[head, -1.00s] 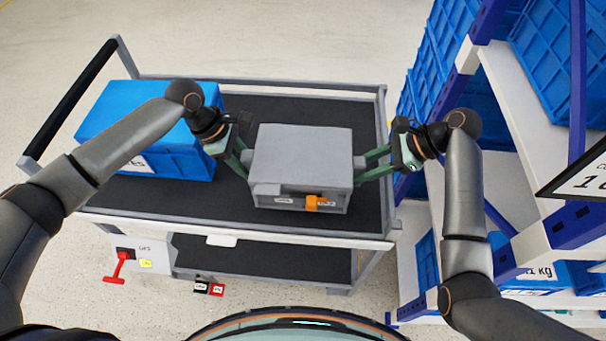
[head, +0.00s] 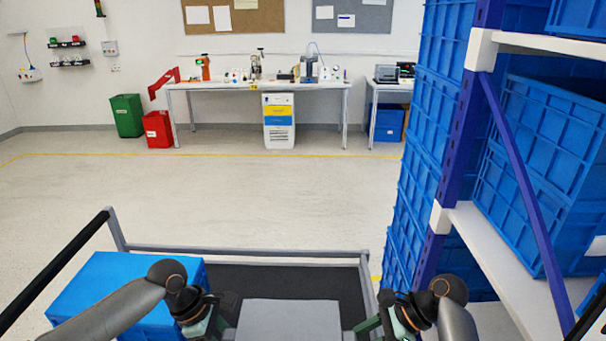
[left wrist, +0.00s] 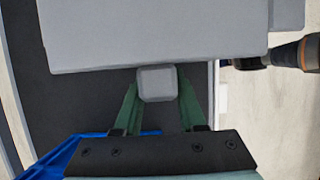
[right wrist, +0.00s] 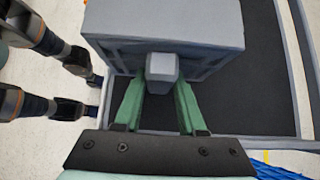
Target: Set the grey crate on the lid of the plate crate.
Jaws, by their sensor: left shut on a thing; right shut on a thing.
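The grey crate (head: 289,318) is between my two grippers over the dark cart deck, cut off by the bottom edge of the head view. My left gripper (left wrist: 157,90) is shut on a grey block-shaped handle on one side of the grey crate (left wrist: 150,35). My right gripper (right wrist: 161,75) is shut on the like handle on the opposite side of the grey crate (right wrist: 165,22). The plate crate, a blue box with a flat blue lid (head: 115,280), stands at the left end of the cart, partly hidden by my left arm. I cannot tell the grey crate's height above the deck.
The cart has a low grey rail (head: 240,253) at the back and a black push handle (head: 55,265) at the left. A rack (head: 470,150) with several blue crates stands close on the right. Open floor and a workbench (head: 255,85) lie beyond.

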